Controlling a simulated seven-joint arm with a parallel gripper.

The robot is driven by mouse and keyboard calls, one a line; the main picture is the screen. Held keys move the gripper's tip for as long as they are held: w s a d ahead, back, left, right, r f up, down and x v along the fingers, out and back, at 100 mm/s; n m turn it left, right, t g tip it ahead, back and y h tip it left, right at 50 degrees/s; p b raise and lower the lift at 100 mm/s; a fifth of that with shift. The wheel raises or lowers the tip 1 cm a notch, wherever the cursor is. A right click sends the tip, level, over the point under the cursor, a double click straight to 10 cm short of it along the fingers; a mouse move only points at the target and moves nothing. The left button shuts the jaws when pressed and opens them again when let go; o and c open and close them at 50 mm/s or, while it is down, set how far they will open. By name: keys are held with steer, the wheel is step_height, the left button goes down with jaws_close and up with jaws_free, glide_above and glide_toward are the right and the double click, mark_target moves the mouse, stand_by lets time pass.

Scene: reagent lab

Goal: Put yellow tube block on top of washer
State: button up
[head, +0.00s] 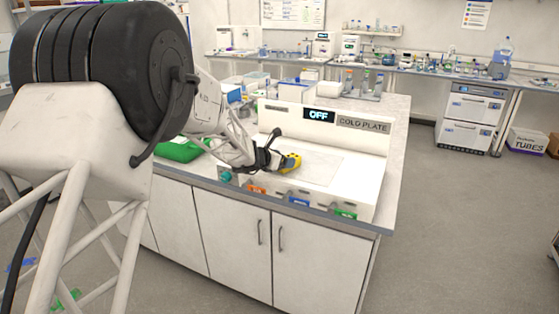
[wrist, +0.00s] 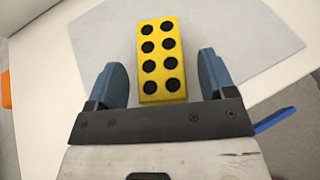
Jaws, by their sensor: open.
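The yellow tube block (wrist: 162,60) lies on the grey plate surface (wrist: 235,40), its dark round holes in two rows facing up in the wrist view. My gripper (wrist: 162,85) is open, with one blue finger on each side of the block and a visible gap on both sides. The near end of the block lies between the fingers. In the head view the yellow block (head: 291,162) shows beside my gripper (head: 274,160) on the cold plate (head: 322,172). I cannot make out a washer for certain in either view.
The cold plate's upright back panel (head: 350,140) reads OFF and stands behind the block. Orange (head: 257,190), blue (head: 299,202) and green (head: 345,214) items sit along the plate's front face. A green object (head: 180,150) lies left of the plate. The plate's right side is clear.

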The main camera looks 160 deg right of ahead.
mark_target(298, 158)
steer(key=v, duration=1)
steer(key=shift+o, duration=0.5)
steer(key=shift+a, duration=0.1)
steer(key=shift+x, duration=2.3)
steer(key=shift+s, duration=0.1)
steer(key=shift+x, duration=1.2)
steer(key=shift+s, duration=0.15)
steer(key=shift+x, duration=2.45)
